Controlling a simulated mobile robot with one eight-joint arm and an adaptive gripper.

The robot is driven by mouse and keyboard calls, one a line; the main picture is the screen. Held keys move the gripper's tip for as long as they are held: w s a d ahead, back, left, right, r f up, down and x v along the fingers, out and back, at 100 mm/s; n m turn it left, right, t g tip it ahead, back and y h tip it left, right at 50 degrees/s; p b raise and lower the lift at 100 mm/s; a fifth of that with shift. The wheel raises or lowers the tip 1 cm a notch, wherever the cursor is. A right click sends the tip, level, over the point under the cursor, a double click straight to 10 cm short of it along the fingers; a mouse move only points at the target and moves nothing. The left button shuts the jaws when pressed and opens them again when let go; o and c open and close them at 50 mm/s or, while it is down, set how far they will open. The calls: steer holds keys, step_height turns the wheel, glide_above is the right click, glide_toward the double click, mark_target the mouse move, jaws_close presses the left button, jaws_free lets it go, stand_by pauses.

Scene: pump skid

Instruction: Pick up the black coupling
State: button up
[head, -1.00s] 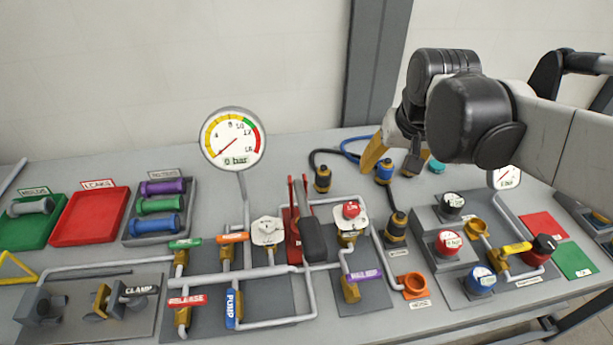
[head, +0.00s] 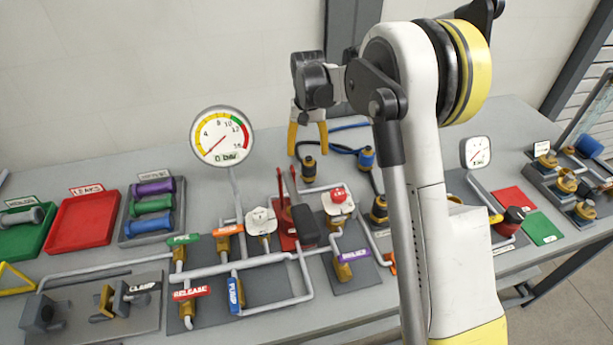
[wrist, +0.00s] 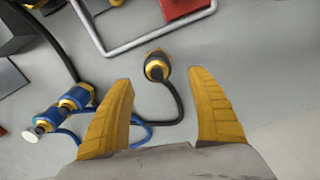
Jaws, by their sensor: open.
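The black coupling (head: 309,168) with a brass band stands on the table at the end of a black hose, behind the red-handled pump. In the wrist view the coupling (wrist: 157,68) shows end-on, ahead of my gripper (wrist: 160,78) and between the lines of its two yellow fingers. My gripper (head: 308,150) is open and empty, pointing down just above and behind the coupling in the head view. I cannot tell the exact gap between them. A blue coupling (head: 366,158) stands to the right and also shows at the left in the wrist view (wrist: 75,97).
A red-handled pump (head: 305,225) and grey pipes stand in front of the coupling. A pressure gauge (head: 222,136) on a post rises to the left. Black and blue hoses lie close by. My arm covers much of the right-hand panel.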

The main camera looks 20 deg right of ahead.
mark_target(309, 171)
step_height(309, 171, down, 3)
steer(key=shift+r+b, duration=0.1)
steer(key=shift+b, duration=0.2)
steer(key=f+b, duration=0.1)
steer(key=f, duration=0.2)
steer(key=f+b, duration=0.1)
steer(key=f, duration=0.1)
steer(key=shift+s+d+f+b, duration=0.1)
steer(key=shift+s+f+b, duration=0.1)
steer(key=shift+s+b, duration=0.15)
steer(key=shift+r, duration=0.1)
steer(key=shift+c, duration=0.5)
steer(key=c, duration=1.3)
